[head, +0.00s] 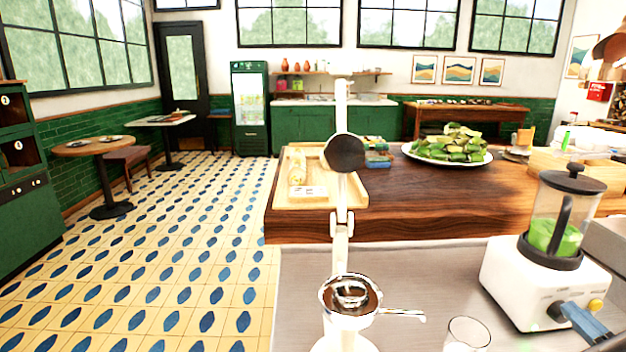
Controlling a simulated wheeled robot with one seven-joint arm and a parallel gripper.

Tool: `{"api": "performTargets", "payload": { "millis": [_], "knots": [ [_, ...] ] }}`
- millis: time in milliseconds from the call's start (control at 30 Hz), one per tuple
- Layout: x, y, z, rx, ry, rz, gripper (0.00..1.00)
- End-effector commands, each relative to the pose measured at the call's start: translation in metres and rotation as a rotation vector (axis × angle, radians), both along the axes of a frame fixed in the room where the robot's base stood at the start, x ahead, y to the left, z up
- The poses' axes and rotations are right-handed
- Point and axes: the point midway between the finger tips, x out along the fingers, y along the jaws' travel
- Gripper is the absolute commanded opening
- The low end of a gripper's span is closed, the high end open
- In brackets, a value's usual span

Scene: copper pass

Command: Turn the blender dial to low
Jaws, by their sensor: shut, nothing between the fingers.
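The blender (545,285) stands at the right on the steel counter, with a white base, a clear jug of green liquid and a dark lid. My gripper (572,312) reaches in from the lower right as a blue-grey shape against the front of the base. It is shut and empty. I cannot tell whether this is the dial. Small markings on the front are too small to read, and the gripper covers part of that face.
A tall white and metal lever press (350,298) stands at the counter's front middle, its handle sticking out right. A clear glass (467,334) stands between it and the blender. Behind are a wooden counter, a tray (352,204) and a plate of green food (451,160).

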Motion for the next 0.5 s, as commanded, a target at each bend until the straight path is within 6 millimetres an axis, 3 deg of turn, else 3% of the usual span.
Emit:
{"api": "performTargets", "payload": {
  "millis": [33, 500],
  "knots": [
    [0.007, 0.02, -0.004, 0.009, 0.008, 0.046, 0.0],
    [-0.044, 0.013, -0.001, 0.004, 0.003, 0.032, 0.0]
  ]
}}
